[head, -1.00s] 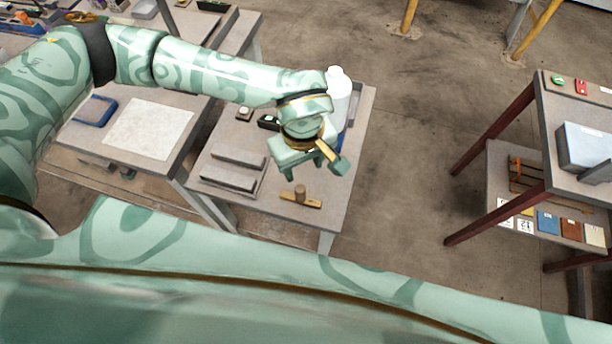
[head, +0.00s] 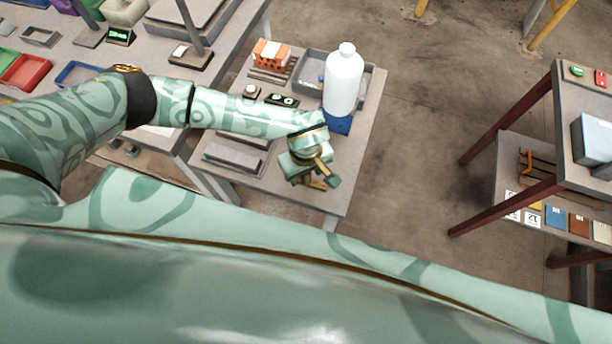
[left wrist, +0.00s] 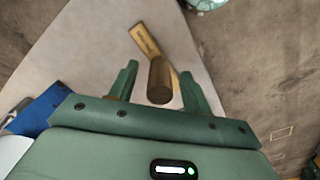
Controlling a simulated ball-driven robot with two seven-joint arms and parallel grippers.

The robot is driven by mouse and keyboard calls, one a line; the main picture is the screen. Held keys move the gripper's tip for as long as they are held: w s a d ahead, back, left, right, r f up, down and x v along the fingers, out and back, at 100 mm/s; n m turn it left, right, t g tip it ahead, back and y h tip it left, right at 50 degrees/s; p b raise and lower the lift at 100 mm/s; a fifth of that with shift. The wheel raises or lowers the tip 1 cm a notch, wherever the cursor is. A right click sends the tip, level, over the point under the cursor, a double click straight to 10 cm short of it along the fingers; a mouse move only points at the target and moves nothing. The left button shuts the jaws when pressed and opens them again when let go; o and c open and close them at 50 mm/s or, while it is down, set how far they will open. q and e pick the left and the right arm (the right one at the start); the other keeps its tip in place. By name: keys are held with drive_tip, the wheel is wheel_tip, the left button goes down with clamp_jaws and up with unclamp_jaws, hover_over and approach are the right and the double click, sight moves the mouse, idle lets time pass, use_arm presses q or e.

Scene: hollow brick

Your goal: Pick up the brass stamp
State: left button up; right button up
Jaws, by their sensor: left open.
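The brass stamp has a flat brass bar (left wrist: 145,38) and a round brown handle (left wrist: 159,82) that points toward the left wrist camera. In the head view, a small part of the stamp (head: 318,184) shows at the front of the table, mostly hidden by my left gripper (head: 304,180). In the left wrist view my left gripper (left wrist: 159,74) is open, with one finger on each side of the handle and visible gaps. The bar lies beyond the fingertips. My right gripper is not in view.
A white bottle (head: 343,80) stands behind my left gripper, by a grey tray (head: 313,68) and a blue object (head: 338,124). Grey blocks (head: 234,158) lie left of the gripper. The table's right edge (head: 366,150) is close, with open floor beyond.

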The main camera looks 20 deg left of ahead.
use_arm(q)
drive_tip(key=shift+f, duration=0.15)
clamp_jaws()
drive_tip(key=shift+r, duration=0.3)
wheel_tip(320, 180, up, 3)
drive_tip(key=shift+w+f+p, duration=0.1)
drive_tip(key=shift+p, duration=0.2)
drive_tip(key=s+a+r+p, duration=0.1)
drive_tip(key=s+a+r, duration=0.2)
drive_tip(key=s, duration=0.3)
drive_tip(key=s+a+r+p, duration=0.1)
drive_tip(key=s+a+r, duration=0.1)
drive_tip(key=s+r, duration=0.4)
drive_tip(key=shift+s+a+r, duration=0.3)
drive_tip(key=shift+s+a, duration=0.1)
drive_tip(key=shift+s, duration=0.1)
drive_tip(key=c, duration=1)
unclamp_jaws()
